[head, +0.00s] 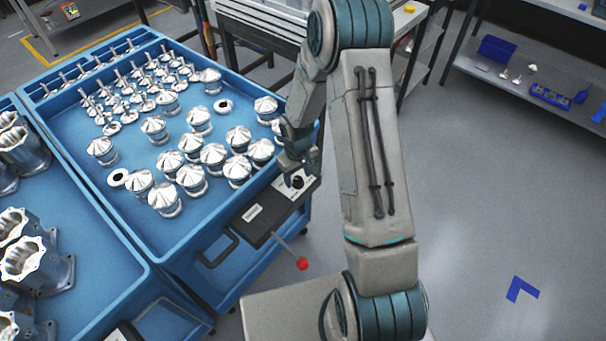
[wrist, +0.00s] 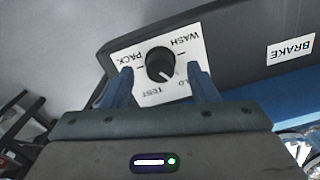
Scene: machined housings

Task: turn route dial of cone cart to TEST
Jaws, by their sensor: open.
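The route dial is a black round knob (wrist: 160,64) on a white plate (wrist: 150,98) with upside-down labels PACK, WASH, TEST and one partly hidden label ending in LD. Its white pointer mark points down and right in the wrist view, towards the LD label and to the right of TEST. My gripper (wrist: 159,76) is open, with one blue finger on each side of the knob. I cannot tell whether either finger touches it. In the head view the dial (head: 297,182) sits on the cone cart's dark control box (head: 262,222), and my gripper (head: 296,165) is right over it.
The blue cone cart (head: 88,205) holds many shiny cones and stemmed parts. A lever with a red ball (head: 303,264) sticks out below the box. A BRAKE label (wrist: 291,50) is beside the dial. Another blue cart with housings stands left. Floor on the right is clear.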

